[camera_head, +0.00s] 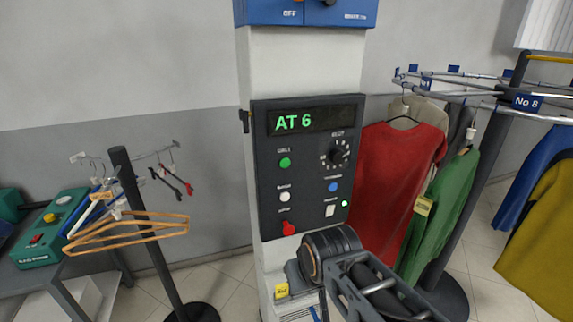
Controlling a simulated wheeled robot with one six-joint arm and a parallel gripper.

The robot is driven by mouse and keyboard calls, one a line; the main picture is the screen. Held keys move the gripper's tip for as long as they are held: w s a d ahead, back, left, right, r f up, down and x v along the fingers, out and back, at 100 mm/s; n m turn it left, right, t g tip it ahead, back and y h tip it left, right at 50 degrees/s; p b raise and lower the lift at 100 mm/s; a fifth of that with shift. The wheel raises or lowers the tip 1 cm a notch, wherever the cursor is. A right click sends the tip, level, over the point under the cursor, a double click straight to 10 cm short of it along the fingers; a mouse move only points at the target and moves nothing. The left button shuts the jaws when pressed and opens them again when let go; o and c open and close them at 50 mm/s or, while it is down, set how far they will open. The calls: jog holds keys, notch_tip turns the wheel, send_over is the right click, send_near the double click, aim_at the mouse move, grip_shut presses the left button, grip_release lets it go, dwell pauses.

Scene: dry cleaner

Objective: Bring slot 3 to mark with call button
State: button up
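A dark control panel (310,240) on a pale column stands in the middle of the head view. I cannot make out slot 3 or the mark. My arm crosses the bottom in front of the column; my gripper is not visible.
The panel also has a white button (285,197), a blue button (333,187) and a red control (289,228). Red (392,180) and green (440,210) garments hang close on the right. A hanger stand (150,225) stands left. Floor shows between stand and column.

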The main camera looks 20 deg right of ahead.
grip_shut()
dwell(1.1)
